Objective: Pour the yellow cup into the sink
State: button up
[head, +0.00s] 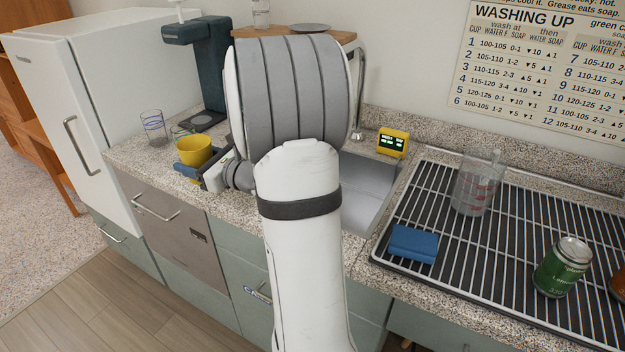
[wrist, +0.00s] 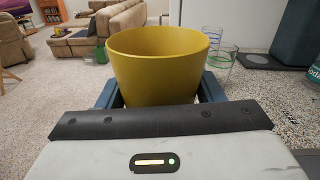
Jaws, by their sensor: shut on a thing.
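The yellow cup (head: 194,151) is upright at the left part of the counter, and it fills the middle of the wrist view (wrist: 158,65). My gripper (head: 190,166) is shut on it, with a blue finger on each side of the cup in the wrist view (wrist: 160,92). I cannot tell whether the cup's base touches the counter. What is inside the cup is hidden. The sink (head: 365,185) lies right of my arm in the head view. My arm hides its left part.
Clear glasses (head: 153,128) stand left of and behind the cup. A dark coffee machine (head: 205,60) stands behind. A yellow timer (head: 393,142) sits behind the sink. Right of it, a drying rack (head: 470,245) holds a measuring jug (head: 476,185), a blue sponge (head: 413,243) and a green can (head: 562,267).

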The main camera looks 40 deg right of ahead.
jog(key=shift+s+d+f+b, duration=0.15)
jog(key=shift+d+f+b, duration=0.15)
jog(key=shift+b, duration=0.2)
jog(key=s+d+f+m+h+b, duration=0.1)
jog(key=s+d+b, duration=0.2)
jog(key=d+b, duration=0.1)
jog(key=s+d+f+h+b, duration=0.1)
jog(key=s+d+f+b, duration=0.1)
jog(key=s+d+b, duration=0.1)
jog(key=s+d+f+m+h+b, duration=0.1)
jog(key=s+d+f+b, duration=0.1)
jog(key=d+b, duration=0.3)
jog(key=shift+s+d+m+t+h+b, duration=0.3)
jog(key=shift+s+d+t+h+b, duration=0.1)
jog(key=shift+s+b, duration=0.05)
jog(key=shift+s+d+h+b, duration=0.3)
jog(key=shift+s+d+b, duration=0.1)
jog(key=shift+s+d, duration=0.15)
jog(key=shift+r, duration=0.1)
